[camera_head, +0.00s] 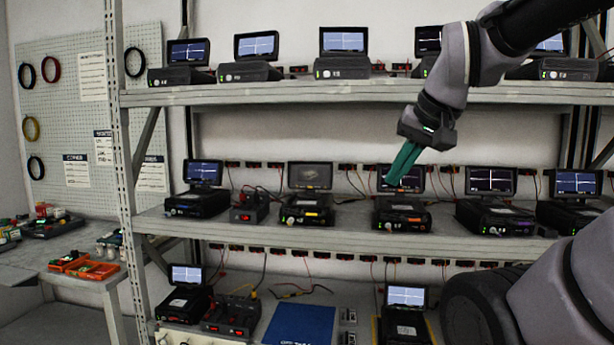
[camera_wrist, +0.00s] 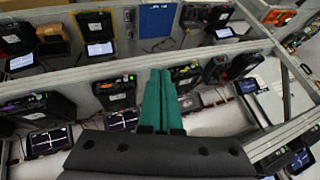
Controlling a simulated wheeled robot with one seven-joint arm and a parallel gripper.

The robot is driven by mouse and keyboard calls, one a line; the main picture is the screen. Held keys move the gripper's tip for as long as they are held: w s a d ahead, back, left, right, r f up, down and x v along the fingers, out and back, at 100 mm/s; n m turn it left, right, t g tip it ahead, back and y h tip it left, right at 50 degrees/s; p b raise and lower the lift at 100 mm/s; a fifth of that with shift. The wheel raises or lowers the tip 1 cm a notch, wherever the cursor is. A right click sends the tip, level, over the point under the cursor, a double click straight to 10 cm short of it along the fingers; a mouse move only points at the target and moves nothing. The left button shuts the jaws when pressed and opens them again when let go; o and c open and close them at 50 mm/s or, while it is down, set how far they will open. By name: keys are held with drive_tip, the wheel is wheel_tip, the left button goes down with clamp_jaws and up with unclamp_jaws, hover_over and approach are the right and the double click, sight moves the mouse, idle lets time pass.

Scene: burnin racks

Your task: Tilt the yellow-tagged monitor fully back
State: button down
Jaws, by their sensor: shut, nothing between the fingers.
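Black units with hinged screens stand on the middle shelf. One unit with a yellow-looking tag (camera_head: 304,213) carries a greyish monitor screen (camera_head: 310,176), left of my gripper. The unit to its right has an orange-looking tag (camera_head: 403,217); its lit screen (camera_head: 412,178) is partly hidden by my fingers. The tags are small, so their colours are hard to tell apart. My gripper (camera_head: 396,180) has teal fingers, pointing down and left in front of that right-hand screen; contact cannot be told. The fingers are together and empty, also in the wrist view (camera_wrist: 161,75).
The top shelf (camera_head: 340,93) and the middle shelf (camera_head: 340,240) bound the space around my gripper. More units stand on both sides, including a purple-tagged one (camera_head: 497,218). Red and black cables hang behind. A blue panel (camera_head: 300,324) lies below.

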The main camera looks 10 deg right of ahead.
drive_tip(key=c, duration=1)
unclamp_jaws()
drive_tip(key=shift+w, duration=0.2)
drive_tip(key=shift+c, duration=0.2)
drive_tip(key=m+t, duration=0.7)
drive_tip(key=m, duration=0.7)
hover_over(311, 175)
drive_tip(key=s, duration=0.2)
wheel_tip(311, 175, down, 4)
drive_tip(key=shift+s+d+r, duration=0.1)
drive_tip(key=shift+r, duration=0.05)
clamp_jaws()
